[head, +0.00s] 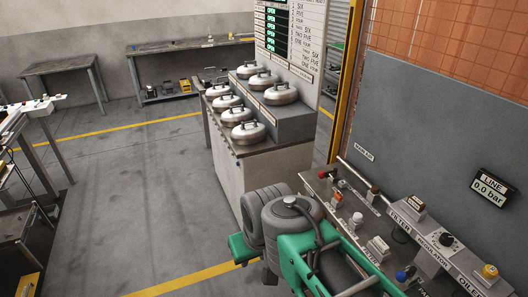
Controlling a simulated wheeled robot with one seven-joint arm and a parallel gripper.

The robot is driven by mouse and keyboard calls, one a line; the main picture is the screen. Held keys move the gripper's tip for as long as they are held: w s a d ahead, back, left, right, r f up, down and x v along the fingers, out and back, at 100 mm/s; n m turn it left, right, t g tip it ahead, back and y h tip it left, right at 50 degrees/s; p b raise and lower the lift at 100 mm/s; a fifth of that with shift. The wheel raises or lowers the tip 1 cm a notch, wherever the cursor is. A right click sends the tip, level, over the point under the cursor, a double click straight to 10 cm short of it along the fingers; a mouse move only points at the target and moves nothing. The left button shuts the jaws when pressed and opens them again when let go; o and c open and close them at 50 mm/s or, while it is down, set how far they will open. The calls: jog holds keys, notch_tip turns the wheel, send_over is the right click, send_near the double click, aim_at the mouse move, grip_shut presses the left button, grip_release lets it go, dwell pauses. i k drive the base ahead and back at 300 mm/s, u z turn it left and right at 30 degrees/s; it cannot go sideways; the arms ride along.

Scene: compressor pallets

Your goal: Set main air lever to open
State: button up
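A small label (365,155), apparently reading MAIN AIR, is on the grey wall above the far end of the panel at right. Below it and to its left, a red-tipped handle (323,174) sits by the pipework and looks like the main air lever. It is small, and I cannot tell from it whether the valve is open or closed. The line display (489,189) on the wall reads 0.0 bar. My gripper's fingertips cannot be made out. Green and dark grey parts, apparently my arm, fill the bottom centre, apart from the handle in the picture.
The panel carries a black regulator dial (447,240), a blue knob (402,275), a yellow knob (489,271) and labelled blocks. Beyond, a cabinet (235,183) holds several lidded metal pots under a sign board. Benches (60,68) stand at back and left. Grey floor is clear at left centre.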

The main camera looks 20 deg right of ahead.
aim_at(321, 175)
jog(key=u, duration=0.2)
jog(key=i, duration=1.6)
jog(key=z, duration=0.65)
jog(key=i, duration=0.9)
jog(key=z, duration=0.45)
